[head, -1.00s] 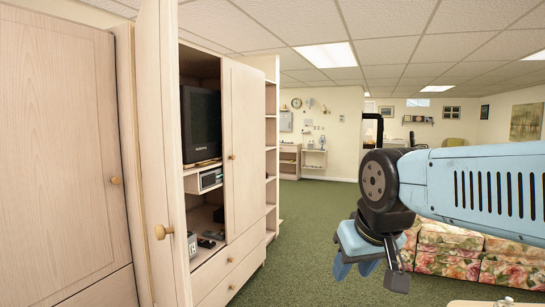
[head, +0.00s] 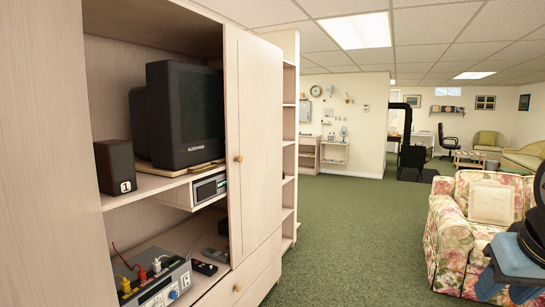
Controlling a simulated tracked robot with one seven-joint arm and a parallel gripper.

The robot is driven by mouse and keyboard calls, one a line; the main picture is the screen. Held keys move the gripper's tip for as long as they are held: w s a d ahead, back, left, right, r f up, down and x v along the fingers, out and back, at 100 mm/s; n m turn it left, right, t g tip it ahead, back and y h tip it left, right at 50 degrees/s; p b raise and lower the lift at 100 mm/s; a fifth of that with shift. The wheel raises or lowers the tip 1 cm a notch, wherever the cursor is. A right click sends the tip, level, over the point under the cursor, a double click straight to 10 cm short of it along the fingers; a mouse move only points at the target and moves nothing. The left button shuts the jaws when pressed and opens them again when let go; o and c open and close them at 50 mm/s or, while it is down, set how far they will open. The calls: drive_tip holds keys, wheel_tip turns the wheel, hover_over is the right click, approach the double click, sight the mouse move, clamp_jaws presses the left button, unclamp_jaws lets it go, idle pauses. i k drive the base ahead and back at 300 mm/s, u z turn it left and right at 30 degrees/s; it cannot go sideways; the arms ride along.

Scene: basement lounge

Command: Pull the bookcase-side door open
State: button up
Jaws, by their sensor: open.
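The bookcase-side door (head: 262,140) is the pale wood right-hand door of the cabinet, and it is closed. Its small round wooden knob (head: 238,158) sits near the door's left edge, beside the open compartment. My gripper (head: 506,290) is at the lower right edge of the head view, pointing down with blue fingers apart. It is in front of the floral sofa in the picture, far to the right of the knob and touching nothing I can see. Part of the gripper and most of my arm are cut off by the frame.
The open cabinet compartment holds a television (head: 185,115), a speaker (head: 115,166) and an instrument box (head: 158,286). A drawer (head: 250,285) lies below the door. The open bookcase (head: 289,150) stands beyond it. Green carpet (head: 350,230) is clear up to the floral sofa (head: 445,225).

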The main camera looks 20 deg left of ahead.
sight(253, 77)
drive_tip(key=u, duration=0.1)
drive_tip(key=i, duration=1.15)
drive_tip(key=u, duration=0.7)
drive_tip(key=i, duration=0.8)
drive_tip(key=u, duration=0.45)
drive_tip(key=k, duration=0.85)
drive_tip(key=u, duration=0.25)
drive_tip(key=i, duration=0.85)
drive_tip(key=z, duration=0.1)
